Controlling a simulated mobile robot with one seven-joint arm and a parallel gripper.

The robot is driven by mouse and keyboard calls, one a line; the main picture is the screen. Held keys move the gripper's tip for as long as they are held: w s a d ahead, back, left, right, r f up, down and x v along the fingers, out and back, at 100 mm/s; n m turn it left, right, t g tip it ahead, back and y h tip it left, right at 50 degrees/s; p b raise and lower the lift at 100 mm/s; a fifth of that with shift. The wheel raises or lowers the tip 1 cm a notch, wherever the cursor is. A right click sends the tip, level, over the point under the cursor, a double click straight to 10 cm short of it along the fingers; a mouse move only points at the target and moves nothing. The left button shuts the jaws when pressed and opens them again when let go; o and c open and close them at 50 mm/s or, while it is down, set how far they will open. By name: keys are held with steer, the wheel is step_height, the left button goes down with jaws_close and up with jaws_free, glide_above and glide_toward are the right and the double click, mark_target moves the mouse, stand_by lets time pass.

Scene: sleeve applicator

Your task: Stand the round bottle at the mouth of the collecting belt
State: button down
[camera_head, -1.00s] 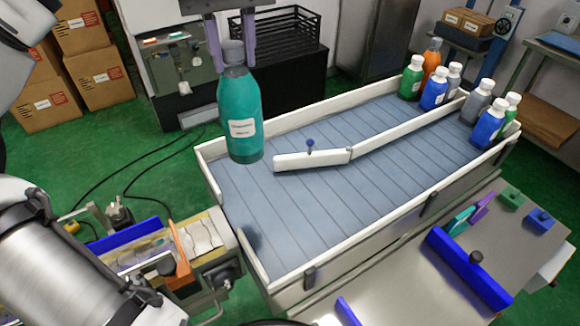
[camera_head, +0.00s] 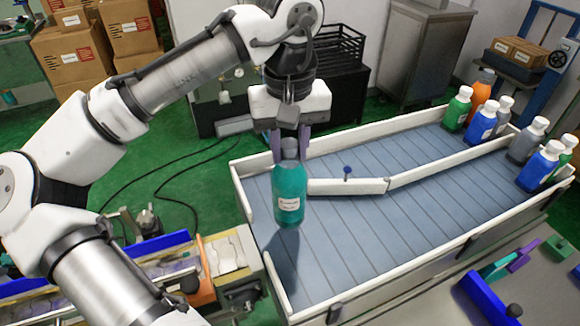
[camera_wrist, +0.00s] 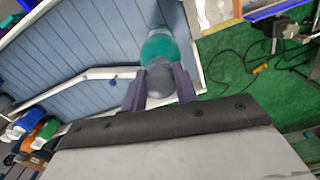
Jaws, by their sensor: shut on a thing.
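The round bottle (camera_head: 289,190) is teal with a grey cap and a white label. It hangs upright in my gripper (camera_head: 290,143), which is shut on its cap end. In the head view it appears over the near left end of the collecting belt (camera_head: 335,240), with a shadow on the slats below it. The wrist view also shows the bottle (camera_wrist: 160,48) between the purple fingers of my gripper (camera_wrist: 160,88). Whether the bottle's base touches the belt is hard to tell; it looks a little above it.
A white divider (camera_head: 345,186) with a blue knob runs along the belt, just right of the bottle. White rails edge the belt. Several bottles, including a blue one (camera_head: 481,122), stand at its far right end. The front left belt area is clear.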

mark_target(289, 171)
steer(key=shift+f, duration=2.75)
steer(key=c, duration=1.1)
jaws_free()
steer(key=shift+f, duration=0.15)
step_height(289, 171, up, 12)
steer(key=shift+r, duration=0.2)
